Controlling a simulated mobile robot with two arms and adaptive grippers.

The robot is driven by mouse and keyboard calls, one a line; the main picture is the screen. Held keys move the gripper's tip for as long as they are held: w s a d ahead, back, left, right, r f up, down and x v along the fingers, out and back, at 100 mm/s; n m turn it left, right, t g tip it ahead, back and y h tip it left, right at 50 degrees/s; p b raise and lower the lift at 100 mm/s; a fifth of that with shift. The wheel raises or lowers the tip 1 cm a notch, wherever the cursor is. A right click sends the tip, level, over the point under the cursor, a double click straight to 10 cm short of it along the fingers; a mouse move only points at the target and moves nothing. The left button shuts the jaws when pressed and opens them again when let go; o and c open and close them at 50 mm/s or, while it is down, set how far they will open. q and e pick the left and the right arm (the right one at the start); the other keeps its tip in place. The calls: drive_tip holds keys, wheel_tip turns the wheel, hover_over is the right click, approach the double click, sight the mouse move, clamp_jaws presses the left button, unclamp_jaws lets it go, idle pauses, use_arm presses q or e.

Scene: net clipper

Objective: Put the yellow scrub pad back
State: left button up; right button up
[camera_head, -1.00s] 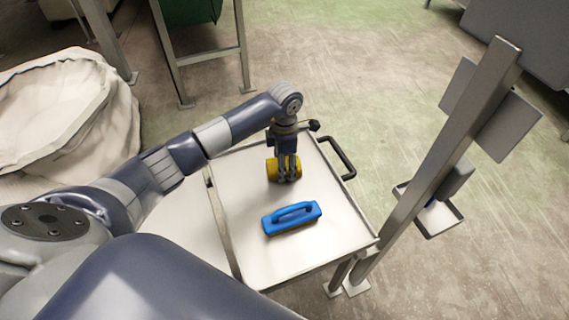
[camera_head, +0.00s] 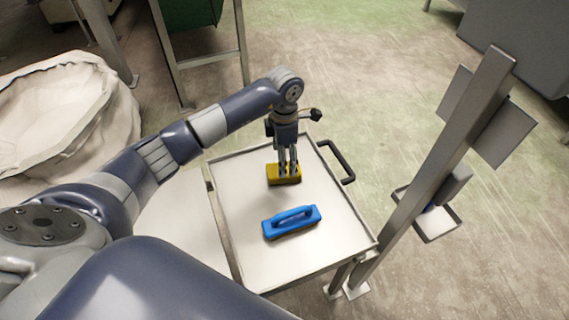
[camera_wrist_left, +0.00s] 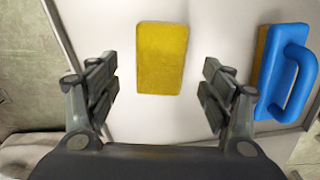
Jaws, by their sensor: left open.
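The yellow scrub pad (camera_head: 284,180) lies on the white cart top (camera_head: 240,220), towards its far side. It also shows in the left wrist view (camera_wrist_left: 161,58) as an upright yellow rectangle. My left gripper (camera_head: 288,168) is above the pad, pointing down. In the left wrist view my left gripper (camera_wrist_left: 158,95) is open, with one finger on each side of the pad and a clear gap to both. No finger touches the pad there. My right gripper is not in view.
A blue-handled brush (camera_head: 291,222) lies on the cart nearer to me; it also shows at the right of the wrist view (camera_wrist_left: 288,72). A black cart handle (camera_head: 340,162) and a metal post (camera_head: 430,180) with a small holder tray (camera_head: 432,222) stand to the right.

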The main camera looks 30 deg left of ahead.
use_arm(q)
wheel_tip(320, 180, up, 7)
drive_tip(key=shift+p, duration=0.4)
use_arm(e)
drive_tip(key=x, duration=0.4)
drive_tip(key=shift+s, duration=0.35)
use_arm(q)
drive_tip(key=shift+f, duration=0.15)
